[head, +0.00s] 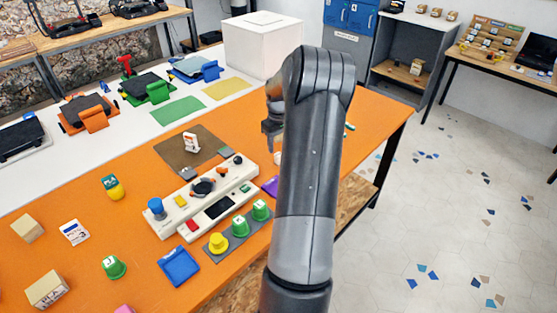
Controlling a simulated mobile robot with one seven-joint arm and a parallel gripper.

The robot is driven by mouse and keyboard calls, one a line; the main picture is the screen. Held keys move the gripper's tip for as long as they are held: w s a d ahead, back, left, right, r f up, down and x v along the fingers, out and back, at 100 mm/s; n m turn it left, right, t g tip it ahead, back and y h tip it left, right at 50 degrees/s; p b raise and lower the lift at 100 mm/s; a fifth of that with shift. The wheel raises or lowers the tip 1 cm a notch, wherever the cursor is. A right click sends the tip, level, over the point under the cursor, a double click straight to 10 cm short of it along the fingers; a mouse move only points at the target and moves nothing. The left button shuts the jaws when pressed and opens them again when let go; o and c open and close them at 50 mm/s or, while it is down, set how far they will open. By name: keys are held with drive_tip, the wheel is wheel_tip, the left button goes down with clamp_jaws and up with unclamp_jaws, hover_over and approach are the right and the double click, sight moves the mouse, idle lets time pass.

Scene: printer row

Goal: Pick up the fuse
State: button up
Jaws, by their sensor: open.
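My gripper (271,138) is above the far right part of the orange table (383,108), partly hidden by my own dark grey arm. Its jaws are open, and I see nothing held between them. I cannot pick out the fuse with certainty. A small pale piece shows just below the gripper at the edge of my arm, too small and covered to name. A small green and white piece (349,127) lies just right of my arm. Part of the table is hidden behind the arm.
A white panel (160,232) with knobs stands left of my arm, with green and yellow cups (218,243) in front. A brown mat (171,152) holds a white item. A blue tray (179,266) lies nearer. A white box (262,47) stands behind. Floor is free at right.

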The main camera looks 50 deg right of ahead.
wheel_tip(320, 180, down, 6)
drive_tip(key=shift+r, duration=0.1)
drive_tip(key=c, duration=1.1)
